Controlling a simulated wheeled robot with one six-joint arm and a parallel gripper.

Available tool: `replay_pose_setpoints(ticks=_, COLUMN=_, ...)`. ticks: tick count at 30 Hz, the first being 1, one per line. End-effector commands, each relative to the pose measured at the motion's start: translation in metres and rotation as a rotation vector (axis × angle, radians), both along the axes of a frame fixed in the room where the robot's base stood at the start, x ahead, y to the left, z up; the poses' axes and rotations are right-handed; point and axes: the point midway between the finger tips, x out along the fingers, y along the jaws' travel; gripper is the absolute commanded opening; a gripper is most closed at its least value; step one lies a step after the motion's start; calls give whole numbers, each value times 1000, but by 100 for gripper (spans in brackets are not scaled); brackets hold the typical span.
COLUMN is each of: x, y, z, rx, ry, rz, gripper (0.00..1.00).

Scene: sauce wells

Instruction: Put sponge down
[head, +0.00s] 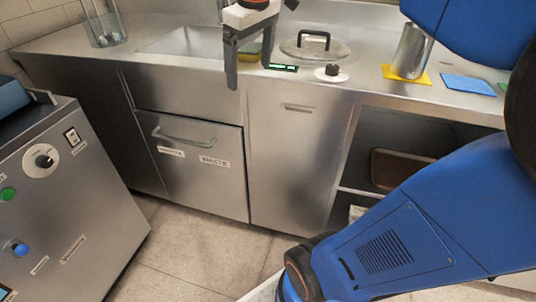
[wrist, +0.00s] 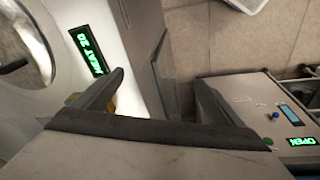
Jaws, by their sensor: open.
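My gripper (head: 250,76) is over the front edge of the counter, with its two dark fingers apart and pointing down. A small yellow-green block (head: 250,51), which looks like the sponge, shows between the fingers at the counter by the sink (head: 185,42). The fingers partly hide it, and I cannot tell whether one touches it. In the wrist view my gripper (wrist: 160,85) is open, with nothing visible held between its fingertips. Only a sliver of yellow (wrist: 112,105) shows behind the left finger there.
A lidded pan (head: 314,48), a black knob (head: 332,70) and a green display (head: 283,67) are right of my gripper. Farther right stand a metal cylinder (head: 411,50) on a yellow cloth (head: 390,74) and a blue cloth (head: 467,84). A control cabinet (head: 75,200) stands at left.

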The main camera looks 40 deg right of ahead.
Motion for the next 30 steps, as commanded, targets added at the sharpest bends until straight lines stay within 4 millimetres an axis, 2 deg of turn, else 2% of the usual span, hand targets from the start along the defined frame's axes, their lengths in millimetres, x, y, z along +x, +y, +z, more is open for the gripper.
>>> replay_pose_setpoints(ticks=1, x=-14, y=6, z=-12, rx=5, ry=-15, rz=-19, gripper=91)
replay_pose_setpoints(ticks=5, x=-43, y=19, z=-44, rx=22, ry=-54, rz=-75, gripper=91)
replay_pose_setpoints(ticks=12, x=-103, y=40, z=-120, rx=71, ry=-136, rz=-191, gripper=91)
replay_pose_setpoints(ticks=18, x=-137, y=49, z=-171, rx=110, ry=-186, rz=-264, gripper=91)
replay_pose_setpoints(ticks=23, x=-148, y=52, z=-188, rx=125, ry=-202, rz=-290, gripper=91)
replay_pose_setpoints(ticks=30, x=-149, y=52, z=-190, rx=128, ry=-204, rz=-293, gripper=91)
